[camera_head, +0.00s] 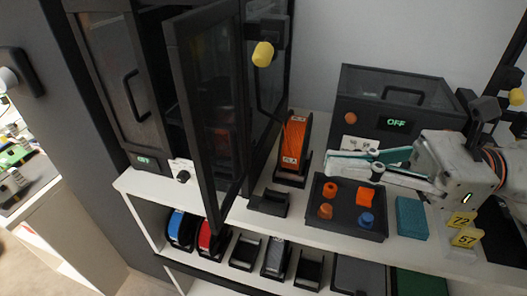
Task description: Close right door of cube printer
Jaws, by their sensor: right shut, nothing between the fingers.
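The cube printer (155,60) is a dark cabinet on the left of a white shelf. Its left door (112,75) is shut and has a black handle (130,96). Its right door (180,100), a dark-framed clear panel, stands wide open and swings out towards me, its lower corner over the shelf's front edge. My right gripper (334,162) comes in from the right, shut and empty, pointing left. It is above the parts tray, to the right of the open door and apart from it. My left gripper is not in view.
An orange spool (293,145) stands between the door and my right gripper. A black tray (345,230) with orange and blue parts lies below the gripper. A dark box with an OFF display (397,123) stands behind it. Several spools and holders sit on the lower shelf.

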